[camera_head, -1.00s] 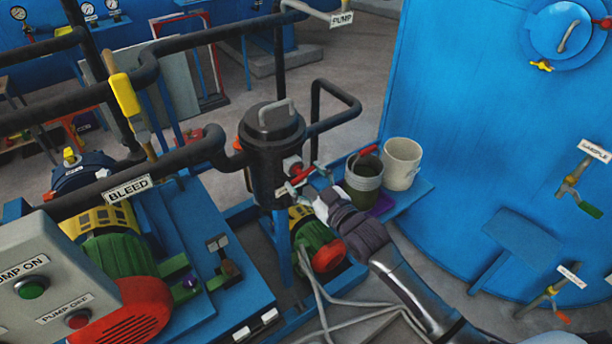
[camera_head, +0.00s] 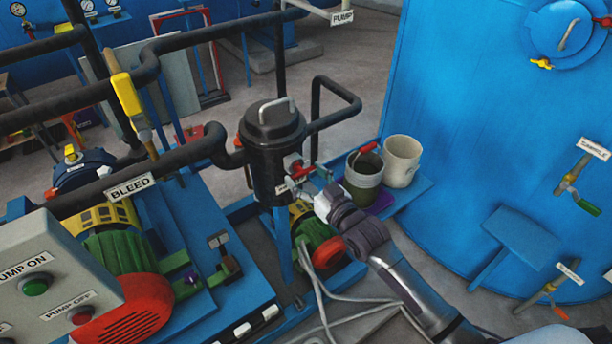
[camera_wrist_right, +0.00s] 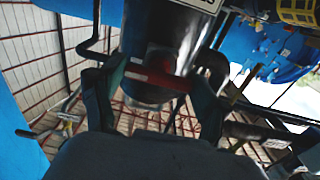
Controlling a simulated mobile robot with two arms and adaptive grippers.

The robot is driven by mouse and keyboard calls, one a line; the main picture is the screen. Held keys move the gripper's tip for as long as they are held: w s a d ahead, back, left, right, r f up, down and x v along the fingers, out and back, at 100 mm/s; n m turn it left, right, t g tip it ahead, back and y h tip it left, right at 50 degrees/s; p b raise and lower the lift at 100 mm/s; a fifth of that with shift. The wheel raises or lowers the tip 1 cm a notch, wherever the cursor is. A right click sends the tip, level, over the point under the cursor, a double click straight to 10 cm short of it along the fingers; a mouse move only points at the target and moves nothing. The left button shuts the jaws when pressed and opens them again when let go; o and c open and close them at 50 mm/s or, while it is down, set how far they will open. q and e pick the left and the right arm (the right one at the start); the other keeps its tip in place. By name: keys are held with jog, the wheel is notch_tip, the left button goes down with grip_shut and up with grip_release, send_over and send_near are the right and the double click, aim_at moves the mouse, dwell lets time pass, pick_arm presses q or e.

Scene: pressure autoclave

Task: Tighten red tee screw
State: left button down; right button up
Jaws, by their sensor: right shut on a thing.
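The red tee screw (camera_head: 298,172) sticks out from the lower side of the black strainer pot (camera_head: 270,150) in the head view. In the right wrist view its red bar (camera_wrist_right: 155,77) lies level across the front of the dark pot (camera_wrist_right: 160,45), between my fingers. My right gripper (camera_head: 312,180) is at the screw, its arm coming from the lower right. In the wrist view the right gripper (camera_wrist_right: 152,85) has one finger at each end of the bar and is shut on it. My left gripper is not in view.
Two buckets, one grey-green (camera_head: 362,178) and one cream (camera_head: 402,162), stand on a blue shelf just right of my right gripper. A green and red motor (camera_head: 318,240) sits below it. Black pipes and a large blue tank (camera_head: 480,120) flank the space.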

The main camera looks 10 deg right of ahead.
jog(key=o, duration=1.2)
jog(key=shift+f, duration=0.1)
jog(key=shift+c, duration=0.2)
jog(key=v, duration=1.2)
jog(key=s+d+f+m+g+h+b, duration=0.1)
jog(key=s+d+f+g+h, duration=0.15)
jog(key=f, duration=1.05)
jog(key=s+d+f+g+h+b, duration=0.15)
jog(key=s+f, duration=0.25)
jog(key=f, duration=0.8)
jog(key=s+d+f+m+g+h+b, duration=0.1)
jog(key=s+d+f+g+b, duration=0.15)
jog(key=f, duration=1.05)
jog(key=s+f+g+b, duration=0.1)
jog(key=s+f+g, duration=0.2)
jog(key=s+f, duration=0.4)
jog(key=s+f+g+h+b, duration=0.1)
jog(key=s+f+g, duration=0.2)
jog(key=s+f, duration=0.5)
jog(key=s+f+g+b, duration=0.1)
jog(key=s+f+g, duration=0.2)
jog(key=s+f, duration=0.5)
jog(key=s, duration=0.9)
jog(key=shift+a+h, duration=0.15)
jog(key=shift+h, duration=0.25)
